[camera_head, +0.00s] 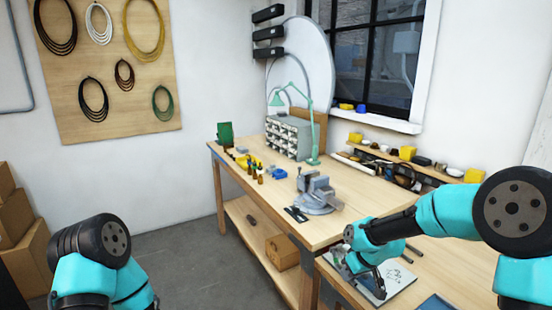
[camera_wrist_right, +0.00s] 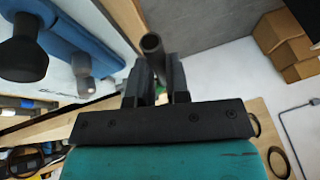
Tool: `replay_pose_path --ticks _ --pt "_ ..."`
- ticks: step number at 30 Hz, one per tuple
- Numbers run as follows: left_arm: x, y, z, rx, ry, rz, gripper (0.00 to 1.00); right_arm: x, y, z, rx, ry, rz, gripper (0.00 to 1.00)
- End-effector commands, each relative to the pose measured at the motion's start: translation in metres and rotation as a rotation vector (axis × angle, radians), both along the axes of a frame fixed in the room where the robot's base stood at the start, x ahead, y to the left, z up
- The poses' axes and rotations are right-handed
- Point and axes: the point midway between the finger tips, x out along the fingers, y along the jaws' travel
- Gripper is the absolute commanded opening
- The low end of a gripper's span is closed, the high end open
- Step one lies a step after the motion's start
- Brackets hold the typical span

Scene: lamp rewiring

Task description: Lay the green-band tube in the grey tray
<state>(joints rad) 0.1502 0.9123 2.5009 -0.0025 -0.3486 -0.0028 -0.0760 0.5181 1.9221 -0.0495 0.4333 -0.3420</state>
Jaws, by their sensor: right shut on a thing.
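My right gripper (camera_head: 357,272) is low over the near right bench in the head view. In the right wrist view my right gripper (camera_wrist_right: 158,84) is shut on a dark tube (camera_wrist_right: 152,44), whose round end sticks up past the fingers. A small patch of green shows between the fingers, in keeping with a green band; most of the tube is hidden. A pale grey flat piece with dark marks (camera_head: 399,281) lies on the bench beside the gripper; I cannot tell if it is the grey tray. My left gripper is out of view.
A blue-edged item (camera_head: 437,303) lies at the bottom edge, right of the pale piece. Dark rods lie behind it. A grey vise (camera_head: 317,193) stands on the wooden bench (camera_head: 262,205) behind, with small bottles, a drawer cabinet (camera_head: 289,137) and a green lamp farther back.

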Motion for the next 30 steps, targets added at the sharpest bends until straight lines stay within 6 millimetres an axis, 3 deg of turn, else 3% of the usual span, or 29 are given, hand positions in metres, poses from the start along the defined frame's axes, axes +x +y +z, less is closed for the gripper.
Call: replay_pose_path --ticks 6,22,26,30 --pt "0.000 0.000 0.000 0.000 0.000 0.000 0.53 -0.014 0.013 -0.005 -0.001 0.001 -0.062 0.00" --pt "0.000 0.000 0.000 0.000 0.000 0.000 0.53 -0.015 0.014 -0.005 0.000 0.000 -0.071 0.00" --pt "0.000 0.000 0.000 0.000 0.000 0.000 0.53 -0.012 0.010 -0.003 -0.001 -0.001 -0.075 0.00" --pt "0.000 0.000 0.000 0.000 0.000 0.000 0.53 -0.002 -0.006 0.005 -0.001 -0.002 -0.095 0.00"
